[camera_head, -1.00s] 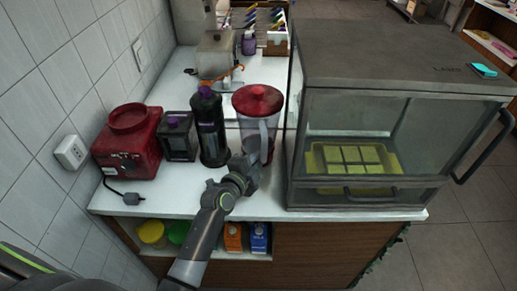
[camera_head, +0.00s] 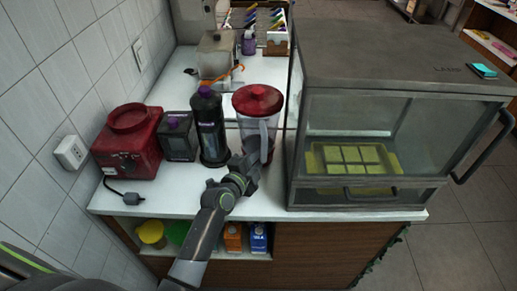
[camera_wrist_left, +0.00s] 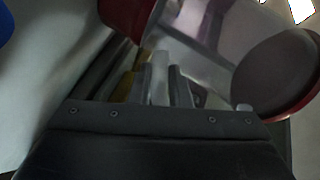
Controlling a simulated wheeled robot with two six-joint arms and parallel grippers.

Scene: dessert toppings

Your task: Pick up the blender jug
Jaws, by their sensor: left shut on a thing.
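The blender jug (camera_head: 258,122) has a red lid and a clear body, and stands upright on the white counter between the dark bottle and the glass case. My left gripper (camera_head: 250,160) is at the jug's near side, by its handle. In the left wrist view the gripper (camera_wrist_left: 160,85) is shut on the pale handle, and the jug's clear body (camera_wrist_left: 205,35) fills the upper right. The fingertips are partly hidden in the head view. My right gripper is not in view.
A dark bottle with a purple cap (camera_head: 209,128) stands close on the left. A dark purple-topped container (camera_head: 178,137) and the red blender base (camera_head: 128,142) are further left. The glass case (camera_head: 375,125) stands close on the right. The counter's front strip (camera_head: 190,203) is clear.

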